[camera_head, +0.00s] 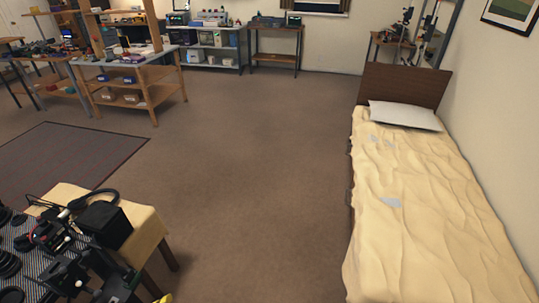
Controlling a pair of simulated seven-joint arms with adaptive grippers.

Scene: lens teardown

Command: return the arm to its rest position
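A small table (147,232) with a yellowish cloth stands at the lower left. On it lie dark round lens parts (9,264) on a striped mat, a black box (104,223) with a looped black cable, and a small black-and-red device (47,234). Dark jointed parts that look like my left gripper (82,277) reach over the table's front at the bottom edge. Its fingers blend into the clutter, so I cannot tell whether it is open or holds anything. My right gripper is out of view.
A bed (430,225) with a cream cover and a pillow (404,115) runs along the right wall. Wooden shelves (125,85) and equipment racks stand at the back. The brown floor (250,180) in the middle is clear. A dark rug (65,160) lies at left.

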